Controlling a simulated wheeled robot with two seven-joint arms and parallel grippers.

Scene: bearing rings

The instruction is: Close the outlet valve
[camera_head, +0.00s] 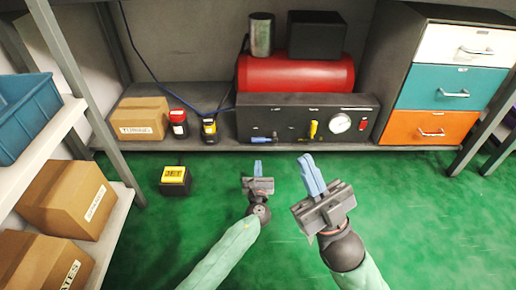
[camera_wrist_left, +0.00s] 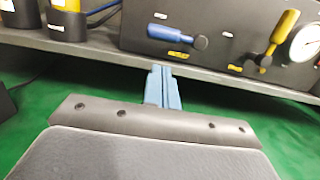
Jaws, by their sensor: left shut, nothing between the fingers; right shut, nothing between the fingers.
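The dark valve panel (camera_head: 290,117) stands on the low shelf in front of a red tank. It carries a blue lever (camera_wrist_left: 168,33), lying nearly level, and a yellow lever (camera_wrist_left: 284,30), standing up at a tilt; the yellow lever also shows in the head view (camera_head: 313,129). The labels are too small to read, so I cannot tell which valve is the outlet. My left gripper (camera_head: 257,165) is shut and empty, in front of and below the panel's left part, apart from both levers. My right gripper (camera_head: 308,168) is shut and empty, further right and apart from the panel.
A round gauge (camera_head: 340,123) sits right of the yellow lever. The shelf edge (camera_wrist_left: 230,79) runs just beyond my left fingertips. Red (camera_head: 179,123) and yellow (camera_head: 209,128) containers stand left of the panel. A drawer cabinet (camera_head: 455,80) is at right. The green floor is clear around my grippers.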

